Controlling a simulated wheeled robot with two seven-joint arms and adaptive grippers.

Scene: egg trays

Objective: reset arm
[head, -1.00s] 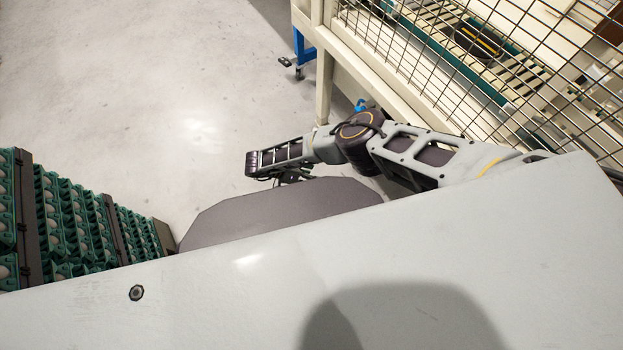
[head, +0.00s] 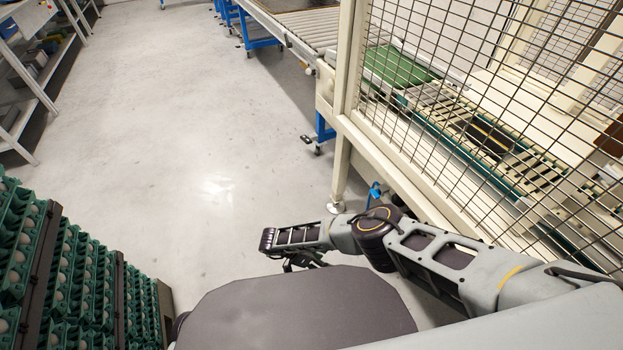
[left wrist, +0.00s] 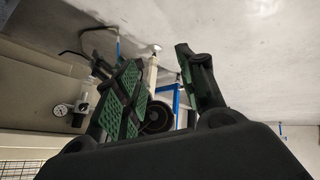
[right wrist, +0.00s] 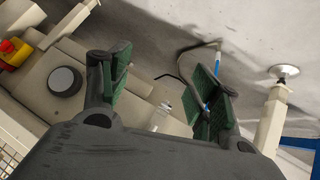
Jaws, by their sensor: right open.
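My right arm, grey with dark joints, comes in from the right in the head view and bends across in front of my body. Its gripper (head: 302,262) is a small dark shape under the forearm's end, partly hidden there. In the right wrist view the two green-padded fingers of the right gripper (right wrist: 160,72) stand apart with nothing between them. My left arm is not seen in the head view. In the left wrist view the green-padded fingers of the left gripper (left wrist: 158,62) stand apart and empty.
Stacked green egg trays (head: 85,285) with eggs stand at the lower left. A wire-mesh fence (head: 480,110) with a cream frame encloses a conveyor on the right. A roller conveyor (head: 300,28) is at the back, a shelf (head: 30,85) far left. The grey floor (head: 190,130) between is clear.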

